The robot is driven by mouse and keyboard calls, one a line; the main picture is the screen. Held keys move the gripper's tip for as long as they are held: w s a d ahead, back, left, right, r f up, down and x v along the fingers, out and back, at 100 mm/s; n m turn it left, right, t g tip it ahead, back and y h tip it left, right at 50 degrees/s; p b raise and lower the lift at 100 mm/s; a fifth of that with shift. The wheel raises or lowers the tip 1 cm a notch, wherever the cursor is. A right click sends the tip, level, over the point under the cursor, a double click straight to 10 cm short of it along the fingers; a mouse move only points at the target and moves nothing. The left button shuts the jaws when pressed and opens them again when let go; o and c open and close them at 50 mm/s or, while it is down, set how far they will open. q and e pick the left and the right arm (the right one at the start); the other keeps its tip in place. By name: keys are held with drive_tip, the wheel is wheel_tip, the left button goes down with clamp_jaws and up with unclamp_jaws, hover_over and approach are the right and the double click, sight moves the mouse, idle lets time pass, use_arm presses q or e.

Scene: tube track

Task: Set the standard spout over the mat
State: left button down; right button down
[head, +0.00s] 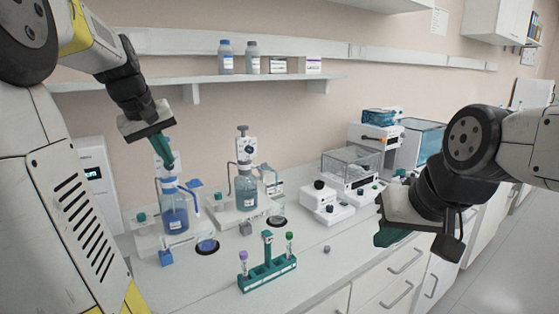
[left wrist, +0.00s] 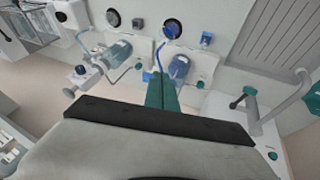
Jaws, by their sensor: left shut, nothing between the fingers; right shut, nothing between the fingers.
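Two bottle dispensers stand on the bench, and I cannot read which is the standard. The left one has a blue-liquid bottle (head: 174,220) and a blue spout (head: 190,186); a dark round mat (head: 207,252) with a blue disc or dish on it lies in front. The other has a grey-blue bottle (head: 244,188), with a glass vessel on a dark mat (head: 276,221) in front. My left gripper (head: 166,160) is shut and empty above the left dispenser; its teal fingers (left wrist: 161,93) point at that dispenser in the left wrist view. My right gripper (head: 392,236) is shut and empty at the right.
A teal tube rack (head: 267,275) with capped tubes stands at the bench front. A small grey cube (head: 245,229) and a blue cube (head: 166,258) lie near the dispensers. A balance (head: 350,173) stands at the back right. Bottles and boxes sit on the wall shelf (head: 200,82).

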use_arm(q)
drive_tip(key=s+d+f+m+h, duration=0.1)
drive_tip(key=s+d+f+m, duration=0.3)
drive_tip(key=s+d, duration=0.55)
drive_tip(key=s+d+f+m+h, duration=0.1)
drive_tip(key=s+d+f+m, duration=0.25)
drive_tip(key=s+d, duration=0.55)
wheel_tip(320, 180, up, 7)
drive_tip(key=n, duration=3.1)
hover_over(184, 189)
drive_tip(key=s+a, duration=0.5)
drive_tip(key=s, duration=0.3)
drive_tip(key=shift+h, duration=0.4)
drive_tip(key=x, duration=1.3)
drive_tip(key=shift+w+d+f, duration=0.1)
drive_tip(key=shift+w+d, duration=0.1)
drive_tip(key=shift+w, duration=0.05)
